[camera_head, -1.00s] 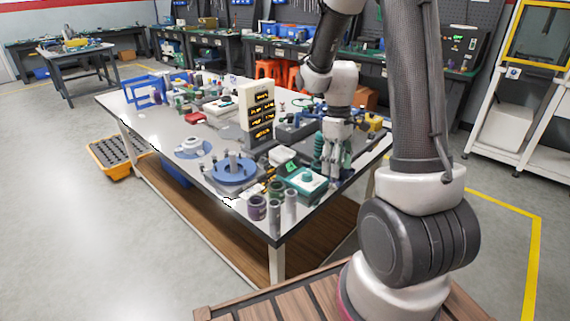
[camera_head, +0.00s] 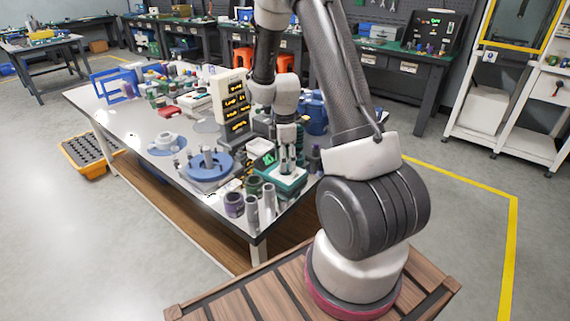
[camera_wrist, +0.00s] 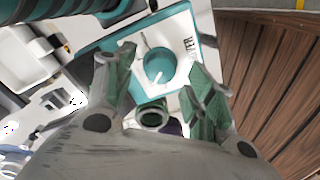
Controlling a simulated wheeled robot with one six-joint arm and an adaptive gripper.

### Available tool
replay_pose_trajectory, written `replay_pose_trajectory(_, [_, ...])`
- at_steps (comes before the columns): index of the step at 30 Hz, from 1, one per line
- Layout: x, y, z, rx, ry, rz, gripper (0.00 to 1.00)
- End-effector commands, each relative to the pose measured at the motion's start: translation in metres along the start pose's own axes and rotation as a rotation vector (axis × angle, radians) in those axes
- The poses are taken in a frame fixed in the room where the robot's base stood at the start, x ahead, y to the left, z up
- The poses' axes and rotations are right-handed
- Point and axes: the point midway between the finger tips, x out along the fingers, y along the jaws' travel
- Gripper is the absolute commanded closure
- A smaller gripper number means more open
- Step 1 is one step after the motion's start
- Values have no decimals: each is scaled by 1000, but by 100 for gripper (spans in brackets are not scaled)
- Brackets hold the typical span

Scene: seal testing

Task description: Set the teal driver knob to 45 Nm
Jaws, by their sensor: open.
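The teal driver (camera_head: 284,181) is a teal box with a pale top panel near the front corner of the white table. Part of a dark label is visible on the panel, but I cannot read a scale or a 45 mark. My gripper (camera_wrist: 168,75) is open above the driver, with its green-padded fingers on either side of the knob. I cannot tell whether they touch it. In the head view my gripper (camera_head: 287,165) hides much of the panel.
Grey cylinders (camera_head: 252,212), a purple cup (camera_head: 234,205) and a green ring (camera_wrist: 152,115) stand in front of the driver. A blue round fixture (camera_head: 207,166) lies to its left. A display tower (camera_head: 231,100) stands behind.

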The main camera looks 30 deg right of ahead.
Motion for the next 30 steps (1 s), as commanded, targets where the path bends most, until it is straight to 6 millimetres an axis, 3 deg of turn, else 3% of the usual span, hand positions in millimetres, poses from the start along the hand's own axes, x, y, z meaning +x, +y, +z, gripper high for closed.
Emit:
replay_pose_trajectory(5, [16, 0, 0, 0, 0, -1, 46])
replay_pose_trajectory(13, [18, 0, 0, 1, 0, 0, 46])
replay_pose_trajectory(21, [18, 0, 0, 1, 0, 0, 92])
replay_pose_trajectory(30, [18, 0, 0, 27, 1, 1, 92])
